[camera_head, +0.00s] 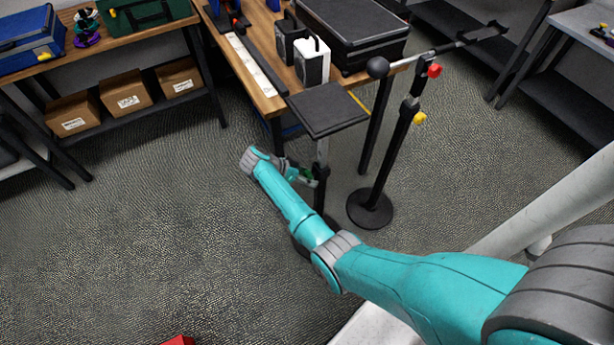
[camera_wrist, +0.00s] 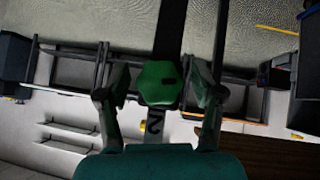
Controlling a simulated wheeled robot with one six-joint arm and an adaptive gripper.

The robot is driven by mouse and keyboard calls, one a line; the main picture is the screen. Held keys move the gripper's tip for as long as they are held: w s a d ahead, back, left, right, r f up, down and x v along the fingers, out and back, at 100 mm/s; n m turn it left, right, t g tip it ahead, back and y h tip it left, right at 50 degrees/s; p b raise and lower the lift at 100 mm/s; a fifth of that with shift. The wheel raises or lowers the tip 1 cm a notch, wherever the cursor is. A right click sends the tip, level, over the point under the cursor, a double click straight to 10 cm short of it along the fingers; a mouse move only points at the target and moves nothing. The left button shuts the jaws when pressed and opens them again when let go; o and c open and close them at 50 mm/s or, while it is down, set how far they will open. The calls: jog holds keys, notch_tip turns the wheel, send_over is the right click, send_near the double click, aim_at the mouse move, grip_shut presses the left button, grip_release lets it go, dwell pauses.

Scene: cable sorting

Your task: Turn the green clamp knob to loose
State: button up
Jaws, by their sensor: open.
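My gripper (camera_wrist: 158,78) is open, with one finger on each side of the knob and a gap showing on both sides. I cannot tell how deep the knob sits between the fingers. In the camera_head view, my gripper (camera_head: 299,173) is at the post of a stand, below its flat dark top plate (camera_head: 326,109). A bit of green (camera_head: 309,174) shows there, mostly hidden by the gripper.
A black boom stand with a round base (camera_head: 371,209), a red knob (camera_head: 435,70) and a yellow knob (camera_head: 419,118) stands close right. The workbench (camera_head: 252,75) with cases and speakers is behind. Floor (camera_head: 150,210) to the left is clear.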

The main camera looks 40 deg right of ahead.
jog(key=v, duration=1.2)
dwell(0.3)
